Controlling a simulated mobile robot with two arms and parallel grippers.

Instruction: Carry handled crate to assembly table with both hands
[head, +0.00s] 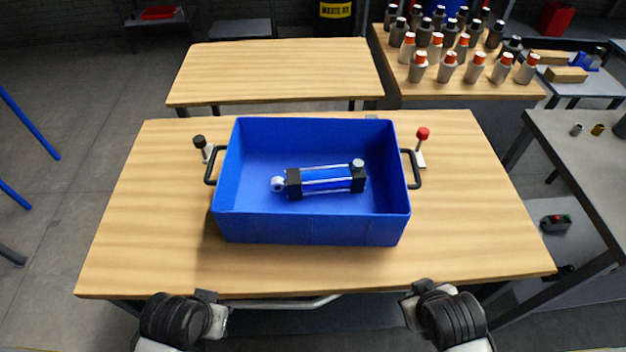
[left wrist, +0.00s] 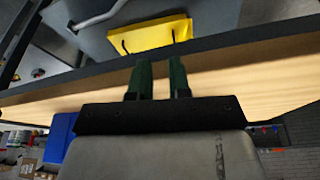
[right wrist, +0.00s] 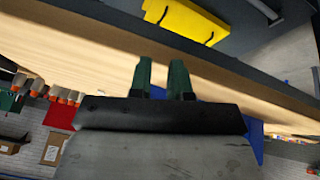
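The blue handled crate (head: 310,228) sits upright on the near wooden table (head: 140,250). It has a black handle on its left side (head: 212,167) and another on its right side (head: 413,170). A blue and black cylinder part (head: 325,181) lies inside it. My left gripper (left wrist: 160,68) and right gripper (right wrist: 163,68) each show two green fingers with an empty gap between them. In the head view both are low, at the table's front edge, well short of the crate and its handles. Part of the blue crate shows in both wrist views.
A bare wooden table (head: 275,72) stands behind. A table with many bottles (head: 450,90) is at the back right, a grey bench (head: 590,150) at right. A black-knobbed piece (head: 201,145) and a red-knobbed piece (head: 422,145) stand beside the handles. A yellow object (left wrist: 150,36) is near the table edge.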

